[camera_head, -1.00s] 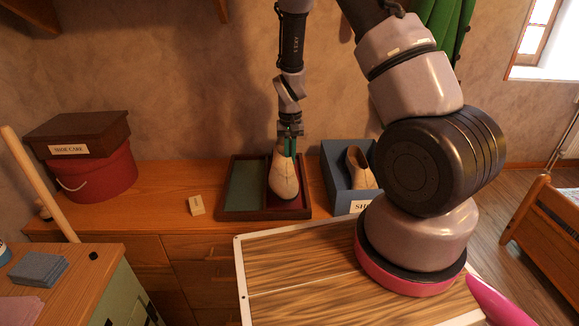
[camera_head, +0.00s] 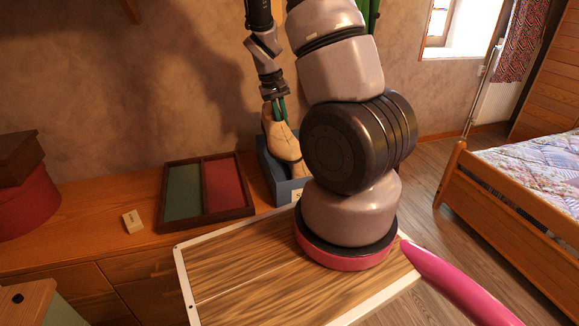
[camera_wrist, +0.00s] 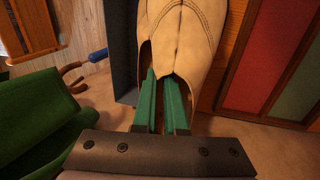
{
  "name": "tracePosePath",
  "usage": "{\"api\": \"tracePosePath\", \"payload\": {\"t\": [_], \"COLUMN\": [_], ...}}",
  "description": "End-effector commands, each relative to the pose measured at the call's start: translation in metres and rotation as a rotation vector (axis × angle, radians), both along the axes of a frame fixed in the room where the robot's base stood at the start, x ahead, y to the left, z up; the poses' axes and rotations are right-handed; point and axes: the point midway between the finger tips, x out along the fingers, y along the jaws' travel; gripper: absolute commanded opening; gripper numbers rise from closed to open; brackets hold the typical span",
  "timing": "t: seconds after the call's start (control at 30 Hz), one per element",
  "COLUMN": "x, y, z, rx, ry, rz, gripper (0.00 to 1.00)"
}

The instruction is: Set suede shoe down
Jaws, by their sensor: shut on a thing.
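A tan suede shoe (camera_head: 283,143) hangs toe-down from my gripper (camera_head: 278,110), over the blue-grey box (camera_head: 268,172). In the wrist view the shoe (camera_wrist: 182,45) fills the top middle. The green fingers of my gripper (camera_wrist: 160,103) are shut on the edge of its opening. The box wall (camera_wrist: 122,45) shows just left of the shoe. Whether the shoe touches the box is unclear. A brown patch at the box, low beside my arm, may be a second shoe; my arm and the held shoe hide most of the box's inside.
A dark wooden tray (camera_head: 252,209) with an empty green and an empty red compartment lies left of the box. A small pale tag (camera_head: 133,221) stands on the cabinet top (camera_head: 95,230). A red round box (camera_head: 25,203) is at far left. A bed (camera_head: 520,190) stands right.

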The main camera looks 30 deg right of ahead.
Motion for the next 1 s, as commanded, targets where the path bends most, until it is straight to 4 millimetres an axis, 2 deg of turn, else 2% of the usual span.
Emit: {"api": "tracePosePath", "payload": {"t": [0.1,0.2,0.37,0.6,1.0], "x": [-0.002,-0.001,0.000,-0.001,0.000], "y": [-0.001,-0.001,-0.001,-0.001,0.000], "z": [-0.024,-0.040,-0.054,-0.087,-0.093], "rx": [-0.003,-0.002,-0.001,-0.001,-0.001], "ry": [0.007,0.004,0.003,0.003,0.001], "rz": [0.000,-0.001,0.002,-0.002,0.001], "gripper": [0.00,0.00,0.00,0.00,0.00]}}
